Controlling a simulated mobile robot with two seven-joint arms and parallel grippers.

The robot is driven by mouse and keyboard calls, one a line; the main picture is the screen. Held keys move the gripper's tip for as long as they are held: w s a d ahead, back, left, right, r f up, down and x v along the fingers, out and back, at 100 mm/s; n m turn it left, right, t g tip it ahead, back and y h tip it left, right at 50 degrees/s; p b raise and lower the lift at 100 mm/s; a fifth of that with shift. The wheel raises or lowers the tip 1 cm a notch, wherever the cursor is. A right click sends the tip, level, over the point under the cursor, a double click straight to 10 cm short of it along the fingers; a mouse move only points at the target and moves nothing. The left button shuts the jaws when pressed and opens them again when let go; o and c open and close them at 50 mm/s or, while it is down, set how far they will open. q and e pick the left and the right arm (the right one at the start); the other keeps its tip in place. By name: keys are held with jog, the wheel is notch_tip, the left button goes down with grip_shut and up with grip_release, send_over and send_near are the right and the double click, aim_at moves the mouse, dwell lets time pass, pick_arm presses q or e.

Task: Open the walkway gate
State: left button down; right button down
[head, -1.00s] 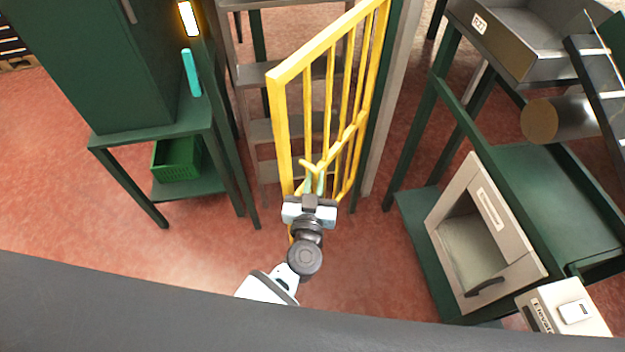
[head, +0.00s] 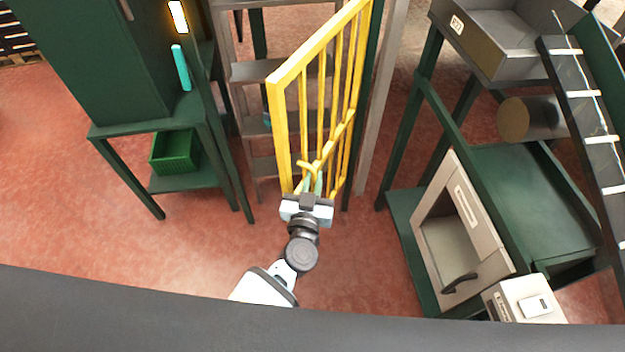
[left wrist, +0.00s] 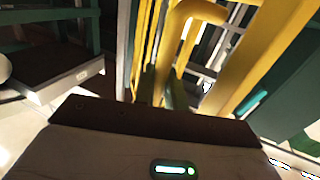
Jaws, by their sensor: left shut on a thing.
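The yellow walkway gate (head: 275,122) stands in the middle of the head view, swung at an angle, its near edge toward me. My left gripper (head: 312,184) is at the gate's lower front and shut on its yellow handle (head: 309,167). In the left wrist view, the yellow handle (left wrist: 197,12) curves just in front of the gripper (left wrist: 160,95), with the gate bars beside it. The fingertips are partly hidden by the handle and the gripper body. My right gripper is in neither view.
A green stand with a green crate (head: 174,152) is on the left. Grey steps (head: 250,70) stand behind the gate. On the right are a green table (head: 535,180), a grey framed box (head: 462,235) and a conveyor (head: 590,110). Red floor is clear at the lower left.

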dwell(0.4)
pick_arm(q)
jog(key=c, duration=1.6)
grip_release()
jog(key=shift+o, duration=0.2)
jog(key=shift+s, duration=0.1)
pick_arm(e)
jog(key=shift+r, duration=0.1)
